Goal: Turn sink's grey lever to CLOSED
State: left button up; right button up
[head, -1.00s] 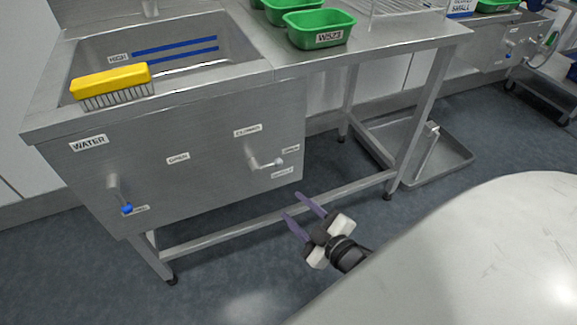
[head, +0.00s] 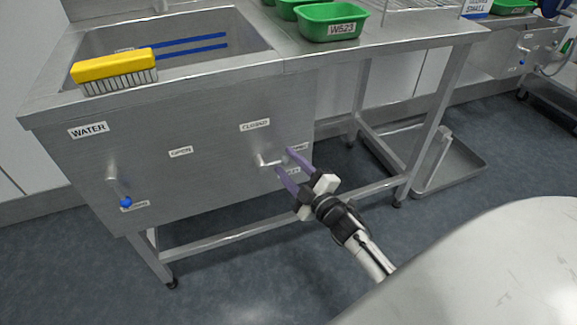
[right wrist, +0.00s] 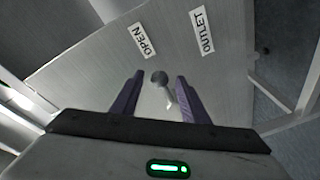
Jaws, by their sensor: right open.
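In the right wrist view the lever's round grey knob (right wrist: 158,77) and short stem show between the purple fingers, with OPEN and OUTLET labels beyond. My right gripper (head: 283,160) is open, its fingertips close to the panel on either side of the lever's end. I cannot tell whether they touch it. My left gripper is out of view.
A blue-tipped lever (head: 119,188) is at the panel's left, under the WATER label (head: 88,130). A yellow brush (head: 115,70) lies on the sink's rim. Green tubs (head: 333,22) stand on the steel table. A pale rounded surface (head: 500,265) fills the lower right.

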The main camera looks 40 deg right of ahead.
grip_shut()
jog(key=shift+w+a+r+n+p, duration=0.1)
jog(key=shift+w+r+n+p, duration=0.05)
jog(key=shift+r+n+p, duration=0.2)
dwell(0.6)
